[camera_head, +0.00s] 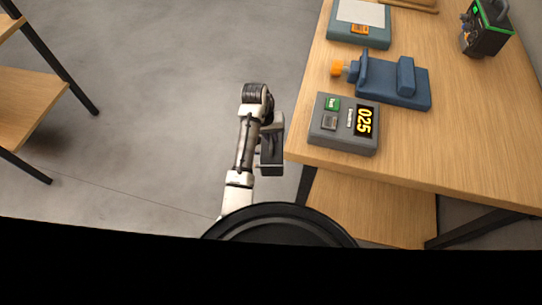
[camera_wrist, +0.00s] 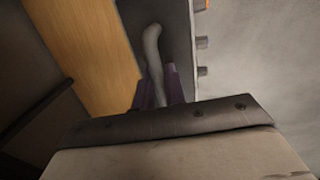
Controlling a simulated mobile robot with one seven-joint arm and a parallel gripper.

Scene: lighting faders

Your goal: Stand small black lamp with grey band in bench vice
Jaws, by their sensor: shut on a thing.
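My gripper (camera_wrist: 158,88) is shut on a grey curved strip in the wrist view. The strip runs in front of a dark body with small knobs along its right side; I take this as the small black lamp with grey band (camera_wrist: 180,42). In the head view my gripper (camera_head: 272,132) is over the floor, left of the bench, and a dark block hangs at it; its details are too small to tell. The blue bench vice (camera_head: 418,98) stands on the bench to the right, its two jaws apart with an empty gap and an orange handle on its left.
A grey box (camera_head: 345,138) reading 025 sits at the near left bench corner, in front of the vice. A teal device (camera_head: 345,37) stands behind the vice. A black lamp with green band (camera_head: 485,40) is at the back right. The bench (camera_head: 470,140) is clear right of the vice.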

